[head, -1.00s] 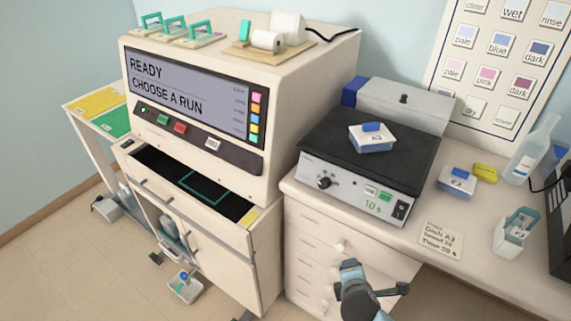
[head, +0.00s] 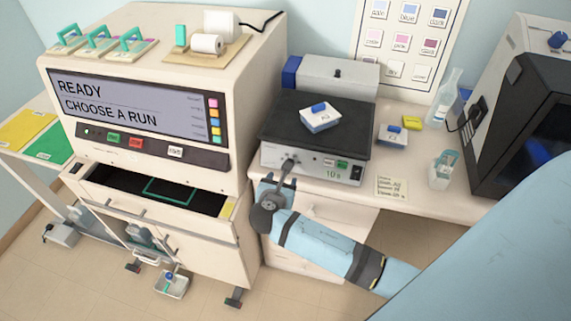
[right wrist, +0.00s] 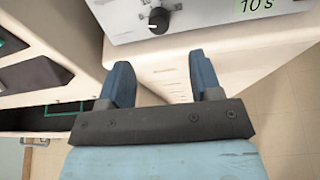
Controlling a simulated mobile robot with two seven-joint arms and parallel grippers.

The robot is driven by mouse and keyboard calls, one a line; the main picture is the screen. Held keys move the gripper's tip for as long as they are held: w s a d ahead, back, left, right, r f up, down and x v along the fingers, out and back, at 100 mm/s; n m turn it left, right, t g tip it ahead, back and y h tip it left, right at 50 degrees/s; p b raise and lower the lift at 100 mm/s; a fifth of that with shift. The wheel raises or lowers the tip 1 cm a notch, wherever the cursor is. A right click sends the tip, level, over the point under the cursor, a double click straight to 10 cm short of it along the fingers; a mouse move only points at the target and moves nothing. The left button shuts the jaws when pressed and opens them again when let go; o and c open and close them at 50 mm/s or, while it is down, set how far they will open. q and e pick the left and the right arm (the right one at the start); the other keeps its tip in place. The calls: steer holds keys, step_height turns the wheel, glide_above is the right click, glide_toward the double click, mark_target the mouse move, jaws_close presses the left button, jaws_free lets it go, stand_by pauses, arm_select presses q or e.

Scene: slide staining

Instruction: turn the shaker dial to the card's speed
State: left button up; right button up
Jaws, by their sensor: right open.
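The shaker (head: 297,160) stands on the bench with a black platform and a pale front panel. Its dark dial (head: 289,164) is at the left of that panel, and it shows in the right wrist view (right wrist: 159,18) at the top. Its setting is too small to read. A green "10 s" is on the panel. The card (head: 391,186) lies on the bench right of the shaker; its small writing is not legible. My right gripper (head: 278,181) is open and empty, just in front of and below the dial, apart from it in the right wrist view (right wrist: 162,68). My left gripper is not in view.
A white dish with a blue top (head: 320,119) sits on the shaker platform. Another blue-topped dish (head: 393,135), a yellow block (head: 412,122) and a bottle (head: 444,97) stand to the right. The staining machine (head: 165,70) stands close on the left, its drawer open.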

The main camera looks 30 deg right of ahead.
steer(key=p+x, duration=0.1)
steer(key=x, duration=0.9)
steer(key=shift+w+d+f, duration=0.1)
steer(key=shift+w, duration=0.1)
steer(key=c, duration=0.9)
